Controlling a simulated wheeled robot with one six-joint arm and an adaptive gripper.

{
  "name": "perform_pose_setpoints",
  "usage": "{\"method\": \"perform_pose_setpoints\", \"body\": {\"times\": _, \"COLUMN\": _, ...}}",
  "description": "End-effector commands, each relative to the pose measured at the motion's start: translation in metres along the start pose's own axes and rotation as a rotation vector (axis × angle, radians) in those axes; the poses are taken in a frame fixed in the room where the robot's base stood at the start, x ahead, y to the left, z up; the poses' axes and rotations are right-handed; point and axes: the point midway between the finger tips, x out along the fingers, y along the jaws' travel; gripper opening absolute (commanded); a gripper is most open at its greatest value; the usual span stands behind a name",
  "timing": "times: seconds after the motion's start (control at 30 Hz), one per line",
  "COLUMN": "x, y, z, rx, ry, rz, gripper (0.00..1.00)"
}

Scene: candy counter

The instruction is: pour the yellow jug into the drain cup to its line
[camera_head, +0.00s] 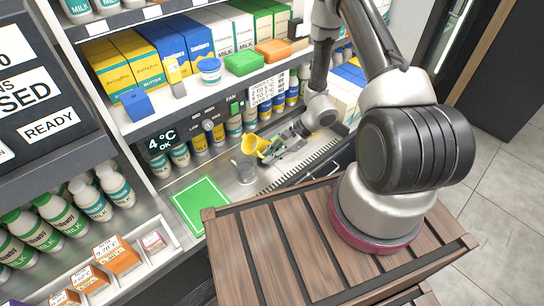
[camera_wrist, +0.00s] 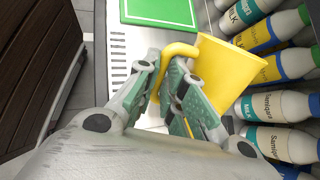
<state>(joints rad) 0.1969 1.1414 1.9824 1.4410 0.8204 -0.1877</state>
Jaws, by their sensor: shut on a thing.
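The yellow jug (camera_head: 254,146) is held over the metal counter, tilted with its wide mouth to the left. It also shows large in the wrist view (camera_wrist: 228,72). My gripper (camera_head: 272,150) is shut on the jug's handle; the fingers close around it in the wrist view (camera_wrist: 172,88). A small grey cup (camera_head: 245,171), which looks like the drain cup, stands upright just below and left of the jug. Its line and the level inside are too small to tell. I cannot see any stream from the jug. The cup does not show in the wrist view.
A green mat (camera_head: 200,204) with a white border lies empty on the counter, left of the cup. Bottles (camera_head: 180,154) stand along the back under the shelf. The shelf (camera_head: 190,108) above holds cartons and a blue tub (camera_head: 209,71). A slotted grate (camera_head: 305,165) runs along the counter's right.

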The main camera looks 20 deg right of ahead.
Motion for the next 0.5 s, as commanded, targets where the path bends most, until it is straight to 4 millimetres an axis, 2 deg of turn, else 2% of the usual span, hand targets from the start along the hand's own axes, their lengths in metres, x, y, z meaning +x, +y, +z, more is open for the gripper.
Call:
{"method": "perform_pose_setpoints", "body": {"times": 0.33, "x": 0.0002, "y": 0.0, "z": 0.0, "rx": -0.002, "ry": 0.006, "rz": 0.0, "gripper": 0.0}}
{"method": "perform_pose_setpoints", "body": {"times": 0.5, "x": 0.0017, "y": 0.0006, "z": 0.0012, "rx": -0.028, "ry": 0.136, "rz": 0.004, "gripper": 0.0}}
